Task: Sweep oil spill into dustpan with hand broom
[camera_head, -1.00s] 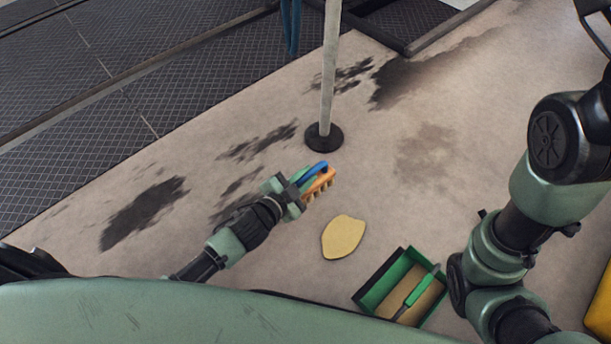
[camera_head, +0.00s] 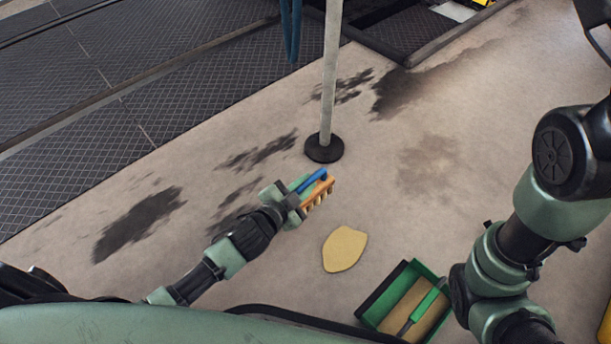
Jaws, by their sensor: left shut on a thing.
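My left gripper (camera_head: 284,201) is shut on the hand broom (camera_head: 319,193), which has a blue handle, an orange-brown block and pale bristles. It holds the broom up and left of a smooth yellow patch (camera_head: 345,249), apparently the oil spill, on the floor. The broom and the patch look apart in the picture. The green dustpan (camera_head: 388,294), a shallow tray with a tan inside and a green and dark handle across it, lies below right of the patch. The picture's lower edge cuts it slightly. My right arm stands at the right; its gripper does not show.
A pale pole on a round black base (camera_head: 324,149) stands beyond the broom. Dark stains (camera_head: 139,222) mark the beige floor (camera_head: 480,170). Dark grid panels (camera_head: 75,160) lie at left. The floor right of the pole is clear up to my right arm.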

